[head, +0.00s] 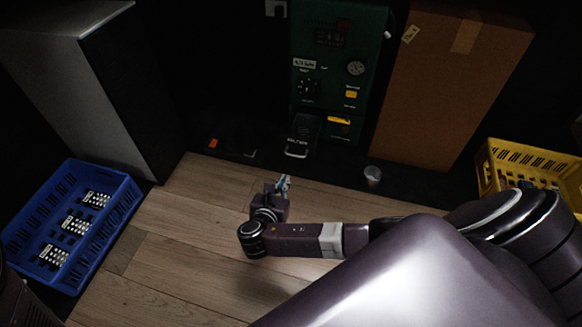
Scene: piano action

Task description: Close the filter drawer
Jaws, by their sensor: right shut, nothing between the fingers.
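A tall dark green machine (338,60) with a gauge, knobs and yellow labels stands at the back. The dark filter drawer (304,127) juts out from its lower left front. The drawer has a pale handle (296,152) at its near end. My right gripper (284,181) is shut and empty. It points toward the machine, just on the near side of the drawer handle and a little left of it in the picture, apart from it. My left gripper is not in view.
A blue crate (122,213) with remote-like items stands at the left, by a grey cabinet (75,95). A tall brown box (440,90) stands right of the machine. A small metal cup (372,175) sits before it. A yellow crate (490,170) is at the right.

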